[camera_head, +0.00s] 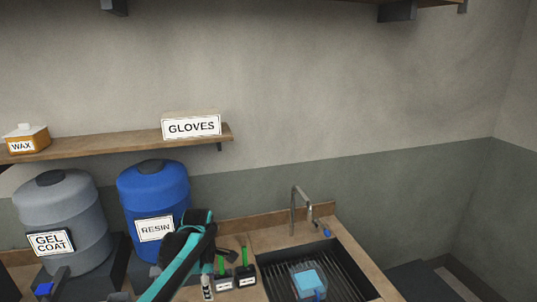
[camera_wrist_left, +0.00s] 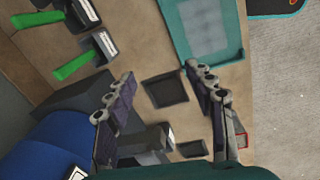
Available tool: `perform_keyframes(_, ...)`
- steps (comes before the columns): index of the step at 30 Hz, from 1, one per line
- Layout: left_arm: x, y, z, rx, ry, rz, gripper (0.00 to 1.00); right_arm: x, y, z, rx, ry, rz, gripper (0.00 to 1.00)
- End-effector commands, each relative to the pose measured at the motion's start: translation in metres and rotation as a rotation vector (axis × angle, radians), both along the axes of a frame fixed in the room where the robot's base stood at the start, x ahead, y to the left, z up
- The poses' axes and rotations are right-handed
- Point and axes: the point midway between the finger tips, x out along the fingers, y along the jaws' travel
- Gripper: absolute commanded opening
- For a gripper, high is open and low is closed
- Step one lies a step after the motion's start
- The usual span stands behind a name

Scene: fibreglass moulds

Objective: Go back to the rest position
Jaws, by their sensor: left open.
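My left arm (camera_head: 185,250), black with a teal stripe, rises from the bottom of the head view in front of the blue resin drum. In the left wrist view my left gripper (camera_wrist_left: 165,95) has its two fingers wide apart, with nothing between them. The fingers are above a tan worktop (camera_wrist_left: 135,45) bearing a small dark square dish (camera_wrist_left: 165,88). My right gripper is in neither view.
The resin drum (camera_head: 152,188) and grey gel coat drum (camera_head: 62,215) stand left. Two dark containers with green handles, (camera_head: 222,282) and (camera_head: 245,273), stand beside the sink (camera_head: 345,262). A teal-rimmed tray (camera_wrist_left: 205,60) lies near the worktop edge. A shelf (camera_head: 130,143) hangs above.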

Motion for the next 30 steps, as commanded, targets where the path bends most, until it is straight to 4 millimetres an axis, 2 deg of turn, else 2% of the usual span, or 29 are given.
perform_keyframes(8,-0.039,0.001,0.007,0.033,-0.076,-0.258,0.54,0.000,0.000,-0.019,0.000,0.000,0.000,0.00)
perform_keyframes(11,-0.059,0.002,0.007,0.060,-0.117,-0.394,0.54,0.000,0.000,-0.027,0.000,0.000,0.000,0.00)
perform_keyframes(14,-0.088,0.002,0.004,0.104,-0.170,-0.574,0.54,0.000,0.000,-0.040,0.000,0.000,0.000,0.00)
perform_keyframes(20,-0.155,0.004,-0.021,0.261,-0.285,-1.007,0.54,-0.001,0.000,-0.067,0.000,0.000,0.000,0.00)
perform_keyframes(24,-0.194,0.004,-0.048,0.397,-0.341,-1.278,0.54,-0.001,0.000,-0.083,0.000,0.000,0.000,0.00)
perform_keyframes(30,-0.223,0.005,-0.076,0.543,-0.374,-1.519,0.54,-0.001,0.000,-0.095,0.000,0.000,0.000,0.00)
